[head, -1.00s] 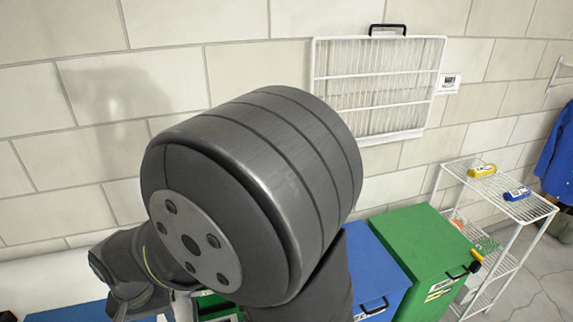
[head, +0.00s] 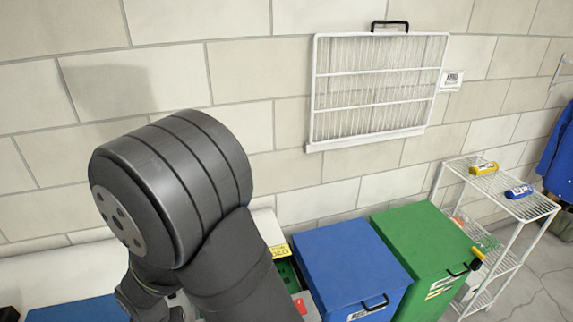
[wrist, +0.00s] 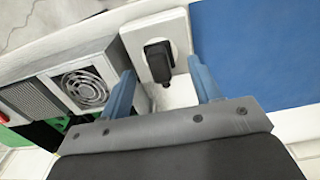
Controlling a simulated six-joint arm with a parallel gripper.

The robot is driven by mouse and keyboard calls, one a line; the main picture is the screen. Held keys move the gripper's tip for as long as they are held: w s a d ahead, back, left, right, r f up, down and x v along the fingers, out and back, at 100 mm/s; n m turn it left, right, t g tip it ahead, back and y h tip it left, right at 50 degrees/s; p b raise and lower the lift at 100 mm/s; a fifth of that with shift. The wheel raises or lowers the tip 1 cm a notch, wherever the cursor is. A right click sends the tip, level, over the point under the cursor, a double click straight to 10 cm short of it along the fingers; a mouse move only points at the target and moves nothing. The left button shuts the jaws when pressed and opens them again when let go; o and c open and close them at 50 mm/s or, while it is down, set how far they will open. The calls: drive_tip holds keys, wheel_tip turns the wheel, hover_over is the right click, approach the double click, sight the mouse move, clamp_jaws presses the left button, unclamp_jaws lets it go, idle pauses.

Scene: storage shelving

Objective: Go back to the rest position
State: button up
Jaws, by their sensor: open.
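My gripper (wrist: 165,92) shows in the wrist view with its two blue fingers spread apart and nothing between them. Beyond the fingers is a white plate with a black plug-like piece (wrist: 158,60) on it; I cannot tell how far it is from the fingertips. In the head view my dark grey arm fills the lower left, and the gripper itself is hidden or too unclear to make out.
A blue bin (head: 350,265) and a green bin (head: 425,250) stand right of my arm. A white wire rack (head: 500,190) is farther right. A white-framed filter panel (head: 378,85) hangs on the wall. A fan unit (wrist: 85,88) and blue surface (wrist: 255,50) flank the gripper.

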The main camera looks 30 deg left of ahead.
wheel_tip(320, 180, down, 3)
drive_tip(key=shift+r, duration=3.35)
drive_tip(key=o, duration=0.9)
drive_tip(key=shift+o, duration=0.2)
drive_tip(key=w+d+r+y, duration=0.1)
drive_tip(key=w+d+r, duration=0.4)
drive_tip(key=w+d, duration=0.4)
drive_tip(key=w+d+r, duration=0.5)
drive_tip(key=w+d, duration=0.1)
drive_tip(key=w, duration=0.5)
drive_tip(key=w+d+r+t, duration=0.1)
drive_tip(key=w+d+r, duration=0.2)
drive_tip(key=d, duration=0.7)
wheel_tip(320, 180, down, 9)
drive_tip(key=a, duration=0.1)
drive_tip(key=shift+w+a+f, duration=0.2)
drive_tip(key=shift+w+a, duration=0.05)
drive_tip(key=shift+r, duration=0.1)
